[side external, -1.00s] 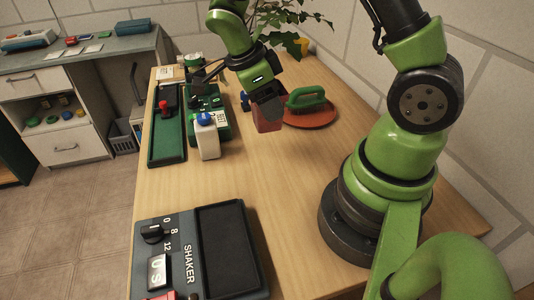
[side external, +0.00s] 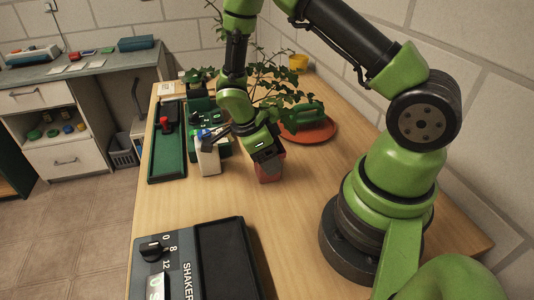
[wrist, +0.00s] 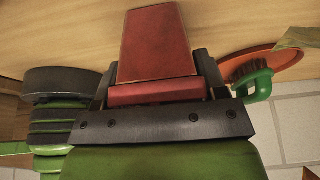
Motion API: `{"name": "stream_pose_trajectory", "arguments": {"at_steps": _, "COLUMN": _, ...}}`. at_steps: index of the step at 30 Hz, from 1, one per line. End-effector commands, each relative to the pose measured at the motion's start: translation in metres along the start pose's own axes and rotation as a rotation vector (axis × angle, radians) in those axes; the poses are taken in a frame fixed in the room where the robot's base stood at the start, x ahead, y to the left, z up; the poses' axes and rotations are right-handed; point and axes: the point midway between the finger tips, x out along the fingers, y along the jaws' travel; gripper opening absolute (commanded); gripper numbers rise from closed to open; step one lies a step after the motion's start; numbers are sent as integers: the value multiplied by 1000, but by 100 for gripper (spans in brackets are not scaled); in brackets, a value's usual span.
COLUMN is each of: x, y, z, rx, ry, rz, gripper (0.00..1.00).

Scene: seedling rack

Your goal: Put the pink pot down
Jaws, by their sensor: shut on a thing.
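The pink pot (side external: 269,172) is a reddish tapered pot near the middle of the wooden table in the side view.
A red saucer (side external: 322,134) with a green brush (side external: 304,115) lies behind and right of the pot. The shaker (side external: 205,262) is at the front. Wood between pot and shaker is clear.

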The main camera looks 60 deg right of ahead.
Motion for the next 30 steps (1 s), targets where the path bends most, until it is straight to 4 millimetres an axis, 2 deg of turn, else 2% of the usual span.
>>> {"name": "stream_pose_trajectory", "arguments": {"at_steps": 2, "x": 2, "y": 0, "z": 1, "rx": -1, "ry": 1, "rz": 1, "gripper": 38}}
{"name": "stream_pose_trajectory", "arguments": {"at_steps": 3, "x": 2, "y": 0, "z": 1, "rx": -1, "ry": 0, "rz": 0, "gripper": 75}}
{"name": "stream_pose_trajectory", "arguments": {"at_steps": 5, "x": 2, "y": 0, "z": 1, "rx": -1, "ry": 0, "rz": 0, "gripper": 88}}
{"name": "stream_pose_trajectory", "arguments": {"at_steps": 6, "x": 2, "y": 0, "z": 1, "rx": -1, "ry": 0, "rz": 0, "gripper": 91}}
{"name": "stream_pose_trajectory", "arguments": {"at_steps": 14, "x": 1, "y": 0, "z": 0, "rx": 0, "ry": 0, "rz": 0, "gripper": 91}}
{"name": "stream_pose_trajectory", "arguments": {"at_steps": 17, "x": -6, "y": -1, "z": 0, "rx": -1, "ry": -2, "rz": -4, "gripper": 91}}
{"name": "stream_pose_trajectory", "arguments": {"at_steps": 20, "x": -22, "y": -2, "z": 0, "rx": 1, "ry": -3, "rz": -7, "gripper": 91}}
{"name": "stream_pose_trajectory", "arguments": {"at_steps": 30, "x": -96, "y": -1, "z": 0, "rx": 0, "ry": -4, "rz": -6, "gripper": 91}}
